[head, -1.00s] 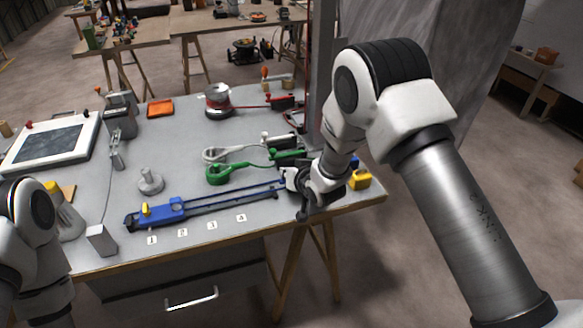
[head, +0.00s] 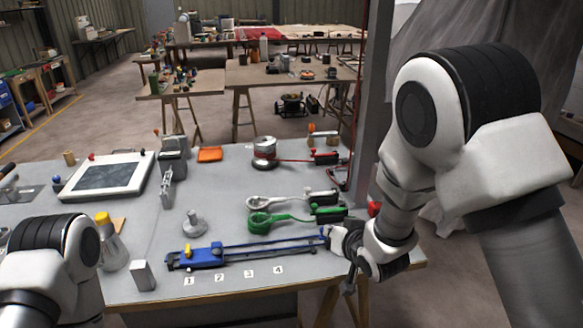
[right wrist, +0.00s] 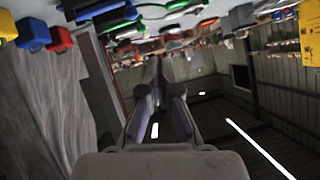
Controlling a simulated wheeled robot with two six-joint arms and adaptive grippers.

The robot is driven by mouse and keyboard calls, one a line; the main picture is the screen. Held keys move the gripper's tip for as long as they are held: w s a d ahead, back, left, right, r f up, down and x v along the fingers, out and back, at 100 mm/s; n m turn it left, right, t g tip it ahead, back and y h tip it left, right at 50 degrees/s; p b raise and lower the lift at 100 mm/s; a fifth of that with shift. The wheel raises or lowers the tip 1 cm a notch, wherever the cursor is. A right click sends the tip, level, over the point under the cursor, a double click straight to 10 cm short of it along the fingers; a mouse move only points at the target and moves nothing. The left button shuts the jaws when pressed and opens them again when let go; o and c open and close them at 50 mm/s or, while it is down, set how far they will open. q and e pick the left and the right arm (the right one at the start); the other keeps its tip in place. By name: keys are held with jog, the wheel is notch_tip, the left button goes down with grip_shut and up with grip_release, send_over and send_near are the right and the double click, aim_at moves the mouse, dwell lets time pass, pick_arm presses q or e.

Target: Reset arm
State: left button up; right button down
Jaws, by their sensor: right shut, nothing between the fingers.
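My right gripper (head: 348,284) is at the front right of the grey bench, by the right end of a blue slide rail (head: 250,249). In the head view its fingers are small and dark. In the right wrist view its fingers (right wrist: 160,85) are together with nothing between them. I cannot tell from the head view whether it touches the rail. My left arm (head: 55,260) shows at the lower left; its gripper is out of frame.
Green (head: 262,222) and white (head: 260,202) tools lie behind the rail. A grey knobbed weight (head: 194,224), a yellow-capped bottle (head: 112,245) and a white block (head: 144,276) stand to the left. A grey post (head: 370,100) rises at the bench's right.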

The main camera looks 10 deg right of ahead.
jog(key=s+d+f+m+g, duration=0.1)
jog(key=s+d+f+g, duration=0.15)
jog(key=s+f, duration=0.55)
jog(key=s+d+f+m+g, duration=0.1)
jog(key=s+f+g, duration=0.25)
jog(key=f, duration=0.75)
jog(key=s+d+f+n+g+h, duration=0.1)
jog(key=s+d+f+g, duration=0.1)
jog(key=s, duration=1)
jog(key=s+d+f+n+g+h, duration=0.1)
jog(key=s+f+g, duration=0.2)
jog(key=s, duration=0.9)
notch_tip(320, 180, down, 4)
jog(key=shift+d+r+n+g, duration=0.15)
jog(key=shift+d+n+g, duration=0.2)
jog(key=shift+n+g, duration=0.05)
jog(key=shift+s, duration=0.1)
